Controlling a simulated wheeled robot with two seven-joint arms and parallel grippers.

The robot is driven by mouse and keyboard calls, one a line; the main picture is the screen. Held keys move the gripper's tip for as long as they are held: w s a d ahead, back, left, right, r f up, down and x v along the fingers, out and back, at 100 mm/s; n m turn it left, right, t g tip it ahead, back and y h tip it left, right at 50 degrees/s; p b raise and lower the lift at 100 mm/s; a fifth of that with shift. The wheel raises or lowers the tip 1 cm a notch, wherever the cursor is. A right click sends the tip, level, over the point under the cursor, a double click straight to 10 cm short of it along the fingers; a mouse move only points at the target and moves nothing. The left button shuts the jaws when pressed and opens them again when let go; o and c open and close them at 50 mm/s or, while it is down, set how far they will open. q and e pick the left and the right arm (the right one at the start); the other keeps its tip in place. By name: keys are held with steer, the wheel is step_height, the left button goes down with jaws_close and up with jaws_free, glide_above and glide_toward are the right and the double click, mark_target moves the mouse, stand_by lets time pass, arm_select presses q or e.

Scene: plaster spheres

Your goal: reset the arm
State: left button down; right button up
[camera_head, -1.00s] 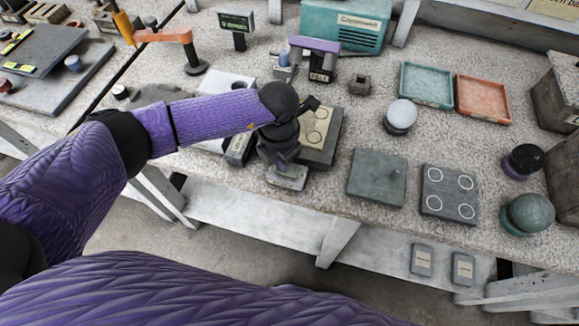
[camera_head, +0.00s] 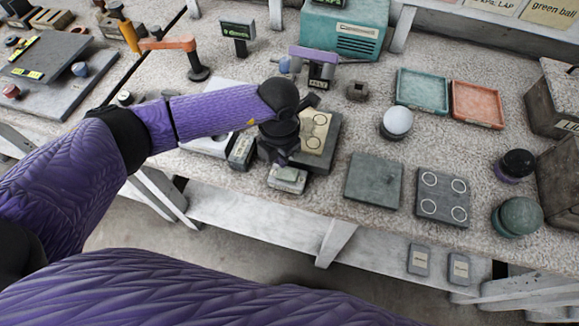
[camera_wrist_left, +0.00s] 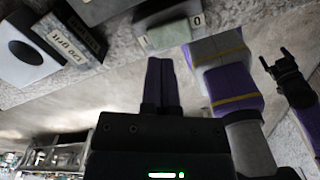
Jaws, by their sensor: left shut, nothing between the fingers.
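My left gripper (camera_head: 280,165) hangs over the front part of the bench, in front of a dark tray with a cream ringed panel (camera_head: 315,132). A small grey block with a pale top (camera_head: 287,179) shows just below it at the bench's front edge. In the left wrist view my left gripper's purple fingers (camera_wrist_left: 161,84) are shut together with nothing between them. No right gripper shows in the head view.
A pale sphere (camera_head: 397,122) and a green sphere (camera_head: 521,216) rest on stands. A teal tray (camera_head: 422,106) and an orange tray (camera_head: 477,123) lie behind. A grey plate (camera_head: 374,180) and a ringed plate (camera_head: 443,217) lie at the front. A purple-topped device (camera_head: 315,52) stands behind my wrist.

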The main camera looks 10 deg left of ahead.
arm_select(q)
steer(key=shift+r+p, duration=0.55)
steer(key=shift+r, duration=0.4)
steer(key=shift+f, duration=0.1)
